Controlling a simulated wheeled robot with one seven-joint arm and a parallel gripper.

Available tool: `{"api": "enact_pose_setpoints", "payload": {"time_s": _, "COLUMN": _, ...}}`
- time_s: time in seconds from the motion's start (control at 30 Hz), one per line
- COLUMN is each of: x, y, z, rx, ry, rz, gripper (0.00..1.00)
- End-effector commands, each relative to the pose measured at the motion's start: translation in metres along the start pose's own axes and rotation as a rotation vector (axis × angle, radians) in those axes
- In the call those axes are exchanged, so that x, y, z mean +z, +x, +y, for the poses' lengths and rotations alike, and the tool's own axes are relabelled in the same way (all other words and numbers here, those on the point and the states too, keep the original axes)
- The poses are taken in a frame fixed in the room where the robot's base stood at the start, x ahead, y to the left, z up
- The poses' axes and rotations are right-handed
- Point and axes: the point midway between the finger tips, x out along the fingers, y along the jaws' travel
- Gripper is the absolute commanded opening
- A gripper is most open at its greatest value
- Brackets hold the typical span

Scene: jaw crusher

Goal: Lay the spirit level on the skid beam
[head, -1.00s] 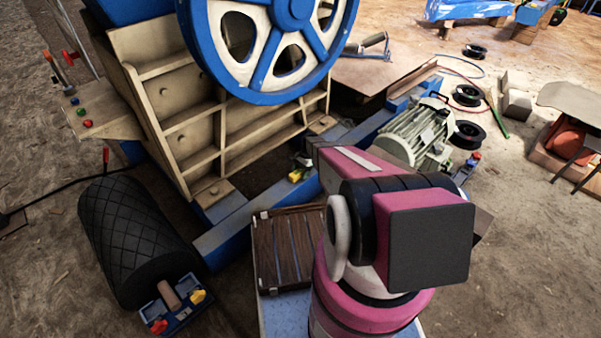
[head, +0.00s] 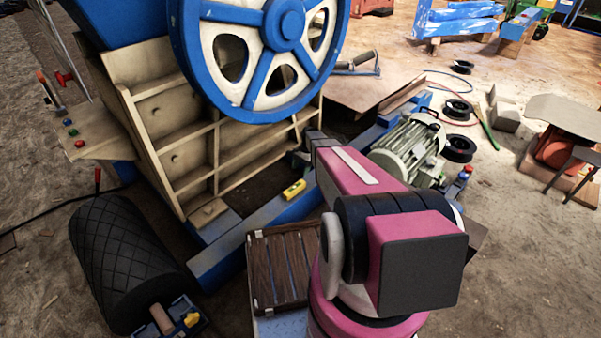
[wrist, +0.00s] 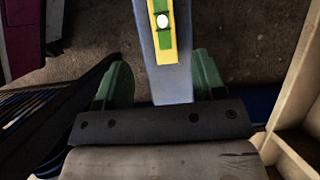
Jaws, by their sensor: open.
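The spirit level is a small yellow bar (head: 294,189) lying on the blue skid beam (head: 262,216) beside the crusher in the head view. In the wrist view the level (wrist: 162,42), with green parts and a pale round spot, lies lengthwise along the blue-grey beam (wrist: 168,85). My gripper (wrist: 160,68) is open and empty there, its green fingers apart on either side of the beam, with the level ahead between them. In the head view my gripper (head: 300,159) is small, dark and partly hidden by my arm, just above the level.
The ribbed crusher frame (head: 190,140) and blue-rimmed flywheel (head: 265,45) stand close on the left. A green motor (head: 408,150) is on the right, and a slatted wooden crate (head: 283,268) in front. A black roller (head: 125,262) lies left.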

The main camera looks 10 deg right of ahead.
Motion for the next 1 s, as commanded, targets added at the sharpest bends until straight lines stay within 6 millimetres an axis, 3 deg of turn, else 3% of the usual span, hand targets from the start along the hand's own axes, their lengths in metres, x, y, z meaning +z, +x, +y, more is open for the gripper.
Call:
{"api": "enact_pose_setpoints", "payload": {"time_s": 0.4, "x": 0.153, "y": -0.095, "z": 0.100, "rx": 0.077, "ry": -0.542, "rz": 0.212, "gripper": 0.64}}
{"api": "enact_pose_setpoints", "payload": {"time_s": 0.6, "x": 0.212, "y": -0.131, "z": 0.146, "rx": 0.142, "ry": -0.799, "rz": 0.305, "gripper": 0.64}}
{"api": "enact_pose_setpoints", "payload": {"time_s": 0.8, "x": 0.235, "y": -0.146, "z": 0.167, "rx": 0.183, "ry": -0.928, "rz": 0.350, "gripper": 0.64}}
{"api": "enact_pose_setpoints", "payload": {"time_s": 1.0, "x": 0.236, "y": -0.148, "z": 0.168, "rx": 0.189, "ry": -0.947, "rz": 0.355, "gripper": 0.64}}
